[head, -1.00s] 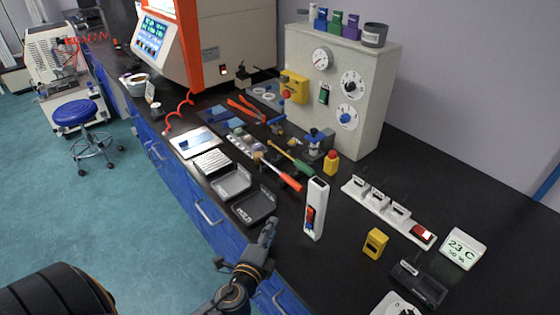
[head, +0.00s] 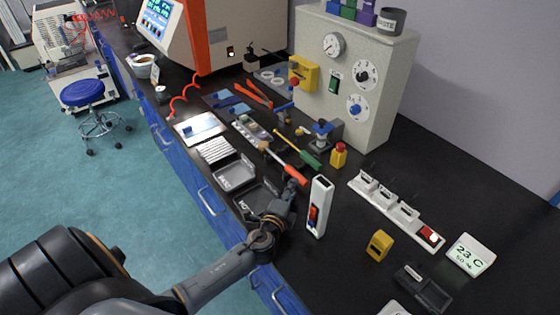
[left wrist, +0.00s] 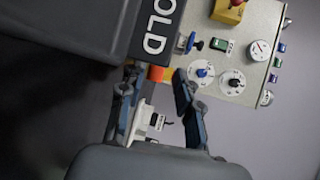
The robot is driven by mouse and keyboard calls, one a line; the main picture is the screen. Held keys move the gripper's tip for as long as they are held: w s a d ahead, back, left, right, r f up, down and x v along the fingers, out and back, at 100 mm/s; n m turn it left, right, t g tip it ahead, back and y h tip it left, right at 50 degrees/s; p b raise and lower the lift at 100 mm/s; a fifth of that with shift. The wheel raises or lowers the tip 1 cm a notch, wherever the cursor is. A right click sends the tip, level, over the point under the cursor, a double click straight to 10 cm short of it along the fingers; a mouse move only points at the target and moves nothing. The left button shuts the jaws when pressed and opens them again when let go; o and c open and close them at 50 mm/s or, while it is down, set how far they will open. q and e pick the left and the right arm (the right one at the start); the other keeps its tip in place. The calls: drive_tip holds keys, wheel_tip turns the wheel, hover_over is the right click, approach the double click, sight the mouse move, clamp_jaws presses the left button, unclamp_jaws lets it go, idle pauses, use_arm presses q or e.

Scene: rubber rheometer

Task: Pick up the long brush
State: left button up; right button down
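A long tool with an orange-red handle (head: 295,175) and a pale head lies on the black bench; it looks like the long brush. A green-handled tool (head: 308,158) with a thin yellow shaft lies just behind it. My left gripper (head: 291,184) is at the near end of the orange-red handle and partly hides it. In the left wrist view, the left gripper (left wrist: 157,82) has its two fingers apart, with an orange end (left wrist: 156,73) showing between them. I cannot tell whether they touch it. My right gripper is not in view.
A dark tray (head: 244,203) lies beneath my left wrist, with a grey tray (head: 222,178) beyond. A tall white device (head: 319,218) stands close right of the gripper. A white rack (head: 365,190) lies farther right.

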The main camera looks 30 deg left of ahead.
sight(296, 190)
use_arm(q)
drive_tip(key=x, duration=0.4)
drive_tip(key=shift+w+f, duration=0.15)
drive_tip(key=shift+w, duration=0.25)
drive_tip(key=shift+s, duration=0.1)
clamp_jaws()
